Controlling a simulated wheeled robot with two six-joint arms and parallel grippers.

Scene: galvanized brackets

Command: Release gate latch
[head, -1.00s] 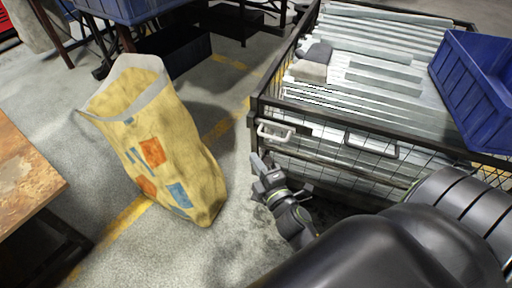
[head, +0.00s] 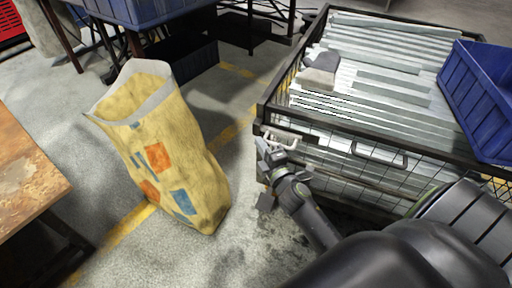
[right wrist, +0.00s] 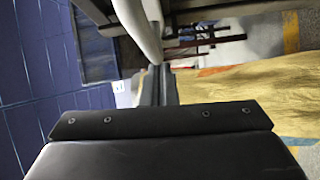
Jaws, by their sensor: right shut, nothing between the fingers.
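The gate latch has a pale, U-shaped handle (head: 280,137) at the left corner of the cage's front gate (head: 335,172). My right gripper (head: 264,148) is at this handle, just below its left end, with its fingers shut and nothing between them. In the right wrist view the narrow dark fingers (right wrist: 157,88) are together, and the pale handle (right wrist: 143,30) runs close to their tips. I cannot tell whether they touch. The latch's inner parts are hidden. My left gripper is out of view.
The wire cage holds stacked galvanized brackets (head: 385,100), with a blue bin (head: 480,95) on its right side. A yellow sack (head: 165,150) stands on the floor to the left. A wooden table (head: 28,185) is at far left. Open floor lies between sack and cage.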

